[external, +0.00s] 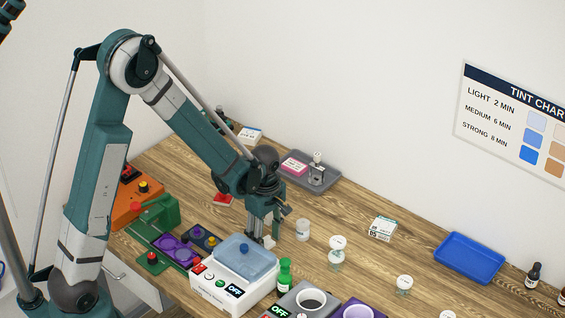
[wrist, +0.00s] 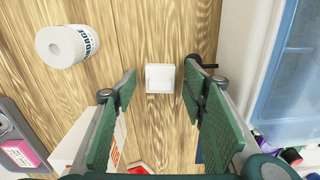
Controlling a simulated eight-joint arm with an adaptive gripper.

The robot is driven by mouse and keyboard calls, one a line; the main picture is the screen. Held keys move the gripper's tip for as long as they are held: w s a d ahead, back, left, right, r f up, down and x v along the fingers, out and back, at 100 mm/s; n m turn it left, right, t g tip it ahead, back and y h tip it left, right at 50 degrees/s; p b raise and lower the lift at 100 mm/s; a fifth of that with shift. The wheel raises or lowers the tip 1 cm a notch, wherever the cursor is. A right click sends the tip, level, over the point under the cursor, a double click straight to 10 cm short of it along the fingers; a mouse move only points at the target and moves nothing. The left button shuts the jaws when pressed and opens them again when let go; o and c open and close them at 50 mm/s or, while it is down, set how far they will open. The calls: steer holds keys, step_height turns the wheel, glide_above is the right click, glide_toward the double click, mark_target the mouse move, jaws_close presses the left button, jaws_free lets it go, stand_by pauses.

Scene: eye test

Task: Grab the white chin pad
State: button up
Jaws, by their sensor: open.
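The white chin pad (wrist: 160,78) is a small, squarish white piece lying on the wooden table. In the wrist view it sits between and just ahead of the two green fingers of my gripper (wrist: 160,82), with bare wood showing on both sides of it. My gripper is open and empty. In the external view my gripper (external: 263,232) points down close to the table, and the chin pad (external: 270,242) shows as a small white patch at its fingertips, partly hidden by them. The exact height of the fingertips over the table is hard to tell.
A white bandage roll (wrist: 62,46) stands close by; it also shows in the external view (external: 302,230). A white device with a blue lid (external: 247,258) stands close on the other side. A grey tray (external: 327,181) lies behind. Bare wood lies between roll and pad.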

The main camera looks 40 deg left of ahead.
mark_target(266, 237)
stand_by(0.5)
steer(key=c, duration=0.8)
steer(key=shift+o, duration=0.2)
steer(key=shift+r, duration=0.1)
steer(key=shift+r, duration=4.9)
